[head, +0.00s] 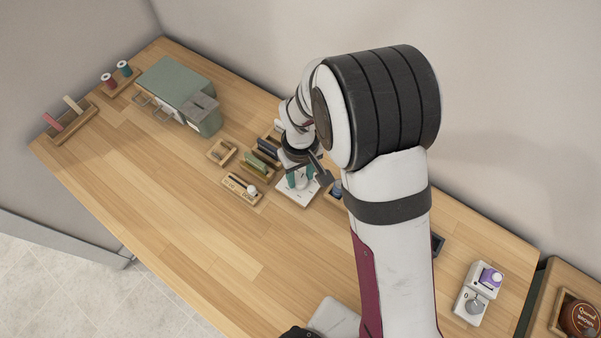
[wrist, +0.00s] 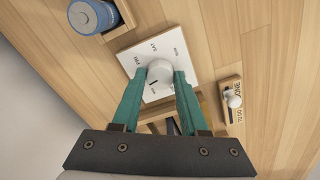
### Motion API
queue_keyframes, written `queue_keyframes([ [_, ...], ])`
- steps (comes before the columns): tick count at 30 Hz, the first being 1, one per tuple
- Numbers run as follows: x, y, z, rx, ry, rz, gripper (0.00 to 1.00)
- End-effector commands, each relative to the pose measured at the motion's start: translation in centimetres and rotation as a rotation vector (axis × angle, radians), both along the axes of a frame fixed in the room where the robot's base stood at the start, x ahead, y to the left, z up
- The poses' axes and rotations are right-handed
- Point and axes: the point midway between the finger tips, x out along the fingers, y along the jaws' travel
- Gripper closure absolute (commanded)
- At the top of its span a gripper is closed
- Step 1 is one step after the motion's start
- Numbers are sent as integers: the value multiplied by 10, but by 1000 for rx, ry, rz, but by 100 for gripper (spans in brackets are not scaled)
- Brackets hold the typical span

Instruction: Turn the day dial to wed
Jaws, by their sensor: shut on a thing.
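The day dial is a white square plate (wrist: 133,58) with a round white knob (wrist: 159,71) in its middle. Small day labels run around the knob, too small and turned to read surely, and a short dark mark shows near the knob's lower left. In the head view the plate (head: 297,198) lies on the table under my gripper. My gripper (wrist: 161,77) has its two teal fingers shut on the knob, one on each side. The fingers hide part of the plate and its lower labels. In the head view my gripper (head: 298,180) points down at the dial.
A to do/done slider board (head: 233,183) lies left of the dial. Wooden trays with dark and green items (head: 256,164) stand just behind it. A blue can (wrist: 90,14) in a wooden holder is close by on the other side. The front left table is clear.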

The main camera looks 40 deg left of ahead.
Motion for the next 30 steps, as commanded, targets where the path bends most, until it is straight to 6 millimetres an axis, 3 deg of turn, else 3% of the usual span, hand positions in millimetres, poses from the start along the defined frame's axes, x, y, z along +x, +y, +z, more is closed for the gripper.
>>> queue_keyframes([
  [15,0,0,1,0,0,455,100],
  [30,0,0,1,0,0,686,100],
])
